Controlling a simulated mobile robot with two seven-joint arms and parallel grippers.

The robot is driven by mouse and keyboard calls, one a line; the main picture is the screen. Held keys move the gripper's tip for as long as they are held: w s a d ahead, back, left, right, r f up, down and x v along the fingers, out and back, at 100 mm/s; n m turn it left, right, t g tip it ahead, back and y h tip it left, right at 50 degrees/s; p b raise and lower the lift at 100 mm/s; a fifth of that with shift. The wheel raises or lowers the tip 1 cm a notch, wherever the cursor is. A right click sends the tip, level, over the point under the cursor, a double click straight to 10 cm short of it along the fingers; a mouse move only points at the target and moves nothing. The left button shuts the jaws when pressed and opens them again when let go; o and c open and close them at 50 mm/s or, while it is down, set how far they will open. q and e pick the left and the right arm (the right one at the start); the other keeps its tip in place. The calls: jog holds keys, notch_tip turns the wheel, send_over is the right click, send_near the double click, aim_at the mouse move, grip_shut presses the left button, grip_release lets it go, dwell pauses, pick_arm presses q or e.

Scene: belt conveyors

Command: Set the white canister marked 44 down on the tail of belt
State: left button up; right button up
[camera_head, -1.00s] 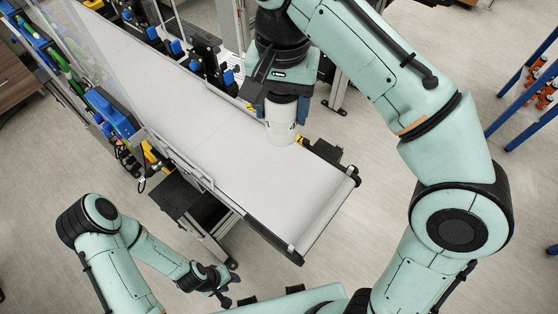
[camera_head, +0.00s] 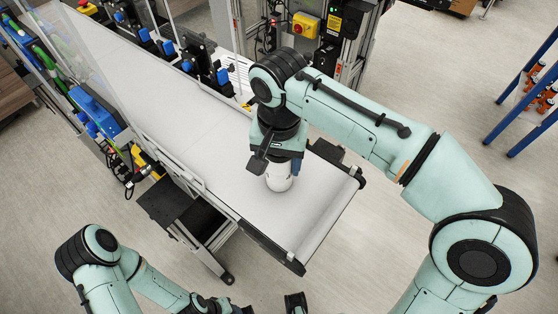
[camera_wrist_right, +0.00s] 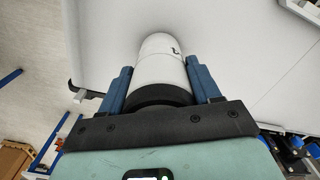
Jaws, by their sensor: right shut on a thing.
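The white canister (camera_head: 279,182) is held upright or nearly so over the tail end of the white belt (camera_head: 310,205). My right gripper (camera_head: 278,165) is shut on it from above. In the right wrist view the canister (camera_wrist_right: 160,62) sits between the two blue fingers (camera_wrist_right: 160,85), with a black band at the gripper side and part of a dark marking showing. The marking is not fully readable. I cannot tell whether the canister's bottom touches the belt. My left gripper (camera_head: 212,305) is at the bottom edge, partly cut off, and its jaws cannot be made out.
The end roller (camera_head: 328,222) closes the belt's near right end. A clear panel and blue devices (camera_head: 97,110) line the left side. A machine frame with a yellow-and-red switch (camera_head: 305,25) stands behind. A blue rack (camera_head: 530,100) is at far right. The belt around the canister is bare.

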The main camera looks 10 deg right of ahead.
jog(key=shift+w, duration=0.1)
jog(key=shift+f, duration=0.15)
jog(key=o, duration=1.2)
notch_tip(320, 180, up, 12)
jog(key=p, duration=0.3)
jog(key=shift+p, duration=0.4)
pick_arm(q)
jog(key=r, duration=0.1)
jog(key=w+r, duration=0.1)
jog(key=r, duration=0.1)
jog(key=w+r, duration=0.1)
jog(key=shift+w+r, duration=0.15)
jog(key=shift+r, duration=0.05)
pick_arm(e)
jog(key=shift+r, duration=0.2)
